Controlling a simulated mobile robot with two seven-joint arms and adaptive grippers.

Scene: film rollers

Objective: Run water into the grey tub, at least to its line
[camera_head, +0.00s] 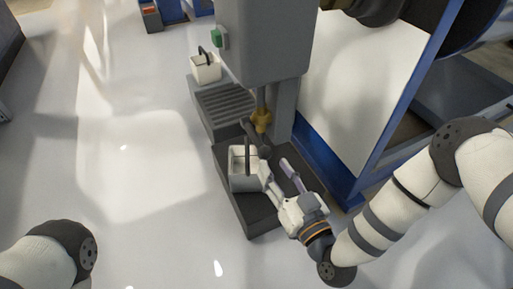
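The grey tub (243,181) stands upright on the dark low platform, under the grey machine housing. A dark upright handle shows above it. Its fill line and any water inside cannot be made out. A brass tap (261,120) hangs from the housing just above and behind the tub, with a dark piece below it. My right gripper (276,169) is at the tub's right side, its fingers spread apart. One finger is close to or touching the tub's side; I cannot tell which. My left gripper is out of view; only part of my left arm shows at bottom left.
The dark platform (254,220) has a ribbed grey section (225,103) behind it. A small white container (205,68) with a dark handle stands at the back. The housing (262,40) carries a green switch (219,39). A blue-framed cabinet (345,100) stands right. Floor at left is clear.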

